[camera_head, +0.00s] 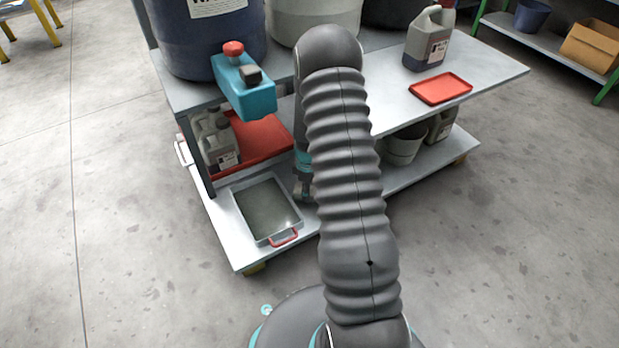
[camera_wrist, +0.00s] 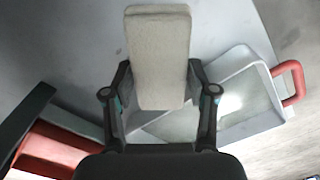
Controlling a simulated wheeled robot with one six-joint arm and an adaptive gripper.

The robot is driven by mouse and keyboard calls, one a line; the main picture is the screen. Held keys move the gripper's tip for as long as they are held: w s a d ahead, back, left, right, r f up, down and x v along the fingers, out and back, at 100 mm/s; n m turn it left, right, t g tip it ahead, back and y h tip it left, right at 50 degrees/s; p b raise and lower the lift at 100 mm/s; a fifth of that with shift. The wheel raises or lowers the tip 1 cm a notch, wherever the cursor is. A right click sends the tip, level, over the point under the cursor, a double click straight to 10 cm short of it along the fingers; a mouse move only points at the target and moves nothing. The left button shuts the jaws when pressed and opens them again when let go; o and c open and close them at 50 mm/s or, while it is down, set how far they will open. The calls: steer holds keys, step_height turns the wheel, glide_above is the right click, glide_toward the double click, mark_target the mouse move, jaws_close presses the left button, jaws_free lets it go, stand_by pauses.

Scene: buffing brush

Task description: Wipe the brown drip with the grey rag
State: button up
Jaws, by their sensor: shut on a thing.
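In the wrist view my gripper (camera_wrist: 160,98) is shut on a pale grey-white, block-shaped pad (camera_wrist: 158,45), which may be the grey rag. The pad sticks out ahead of the fingers over a light grey surface. In the head view my gripper (camera_head: 304,188) is low, by the cart's lower shelf (camera_head: 225,228), mostly hidden behind my arm, and the pad cannot be made out. No brown drip can be made out in either view.
A metal tray (camera_head: 240,208) of liquid with a red handle stands left of my gripper; it also shows in the wrist view (camera_wrist: 240,62). A red tray (camera_head: 262,140) and grey jugs (camera_head: 222,150) are behind. The upper shelf (camera_head: 490,72) overhangs.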

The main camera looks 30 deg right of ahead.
steer(key=shift+r+p, duration=1.2)
steer(key=shift+r, duration=1.3)
